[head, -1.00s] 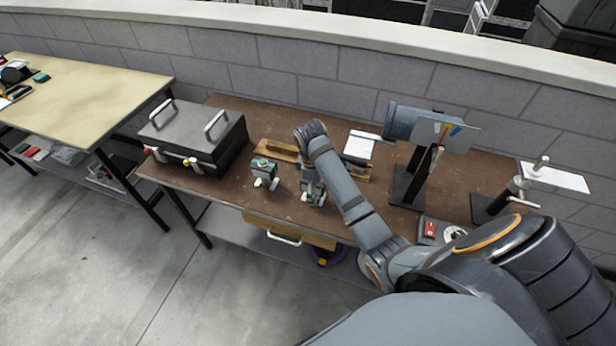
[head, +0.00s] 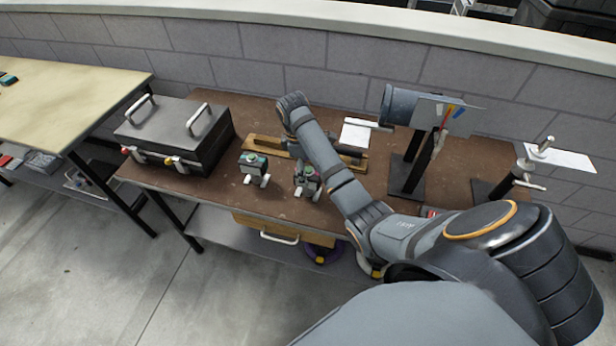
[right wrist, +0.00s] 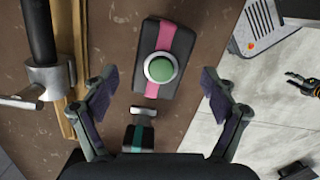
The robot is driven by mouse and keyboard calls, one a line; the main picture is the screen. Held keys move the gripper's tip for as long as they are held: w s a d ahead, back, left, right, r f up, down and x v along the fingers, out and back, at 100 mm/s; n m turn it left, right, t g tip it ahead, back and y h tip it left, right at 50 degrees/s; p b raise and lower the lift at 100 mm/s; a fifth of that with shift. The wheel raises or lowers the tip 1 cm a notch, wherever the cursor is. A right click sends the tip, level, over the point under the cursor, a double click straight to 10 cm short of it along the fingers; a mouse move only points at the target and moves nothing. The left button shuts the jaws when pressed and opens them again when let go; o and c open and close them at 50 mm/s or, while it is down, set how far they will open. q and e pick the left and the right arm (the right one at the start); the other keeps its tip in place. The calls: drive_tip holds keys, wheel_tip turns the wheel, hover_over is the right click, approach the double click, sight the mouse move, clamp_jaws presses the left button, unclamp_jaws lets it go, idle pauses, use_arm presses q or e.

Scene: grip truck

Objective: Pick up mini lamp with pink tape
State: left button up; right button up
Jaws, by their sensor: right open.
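The mini lamp with pink tape (right wrist: 174,40) is a dark block with a green dome on top, seen from above in the right wrist view. In the head view it stands on the brown bench (head: 306,181), just below my right forearm. A second mini lamp with teal tape (right wrist: 140,135) is near my right gripper's base in the wrist view and stands left of the pink one in the head view (head: 253,165). My right gripper (right wrist: 160,75) is open and empty, its fingers spread either side of the pink-taped lamp's near end. My left gripper is not in view.
A grey case (head: 180,135) stands at the bench's left end. A wooden strip (head: 262,143) lies behind the lamps. A grey cylinder on a stand (head: 400,105) and a clamp-like fixture (head: 527,165) are at the right. The bench's front edge is close to the lamps.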

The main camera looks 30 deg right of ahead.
drive_tip(key=f+b, duration=0.2)
drive_tip(key=f, duration=0.1)
drive_tip(key=s+d+f+b, duration=0.1)
drive_tip(key=b, duration=0.1)
drive_tip(key=shift+s+f, duration=0.1)
drive_tip(key=shift+f, duration=0.15)
drive_tip(key=shift+d+f, duration=0.1)
drive_tip(key=shift+f, duration=0.15)
drive_tip(key=shift+r, duration=0.25)
drive_tip(key=c, duration=1.7)
